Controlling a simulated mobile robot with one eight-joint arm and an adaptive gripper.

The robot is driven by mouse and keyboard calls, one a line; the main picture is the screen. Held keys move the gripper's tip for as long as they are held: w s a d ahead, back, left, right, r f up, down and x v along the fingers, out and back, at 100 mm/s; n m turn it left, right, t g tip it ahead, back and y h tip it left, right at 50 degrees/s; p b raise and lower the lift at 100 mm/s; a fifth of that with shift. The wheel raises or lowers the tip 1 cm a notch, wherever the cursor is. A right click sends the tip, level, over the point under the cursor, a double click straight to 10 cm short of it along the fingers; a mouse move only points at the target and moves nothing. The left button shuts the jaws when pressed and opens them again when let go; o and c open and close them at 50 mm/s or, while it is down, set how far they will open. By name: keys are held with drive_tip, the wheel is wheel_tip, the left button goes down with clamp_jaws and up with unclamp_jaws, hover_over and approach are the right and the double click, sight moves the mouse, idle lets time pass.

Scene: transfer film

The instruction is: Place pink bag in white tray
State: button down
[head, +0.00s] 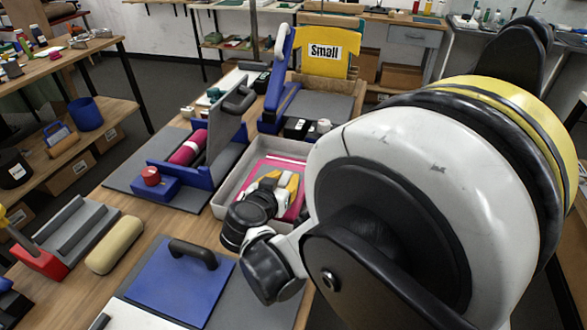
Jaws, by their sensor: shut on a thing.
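A pale, whitish-grey tray (276,144) stands on the wooden table in the middle of the head view. The pink bag (298,208), a flat pink piece with a grey face, shows within the tray's outline. My gripper (282,182), with white and yellow parts, is over the tray and shut on the pink bag. My wrist and arm hide the tray's near right side and part of the bag. I cannot tell whether the bag rests on the tray floor or is held just above it.
Left of the tray is a blue fixture (226,160) with a raised grey plate and a pink roll (188,147). A blue plate with a black handle (180,285) lies in front. Behind stands another blue fixture with a yellow "Small" sign (325,50). A beige case (115,245) lies left.

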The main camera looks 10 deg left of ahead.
drive_tip(key=shift+f, duration=0.45)
drive_tip(key=shift+r, duration=0.15)
drive_tip(key=c, duration=1.3)
unclamp_jaws()
drive_tip(key=shift+o, duration=0.2)
drive_tip(key=shift+s+r, duration=0.1)
drive_tip(key=shift+s, duration=0.05)
drive_tip(key=p+v, duration=0.3)
drive_tip(key=v, duration=0.8)
drive_tip(key=shift+s+r, duration=0.15)
drive_tip(key=shift+s, duration=0.15)
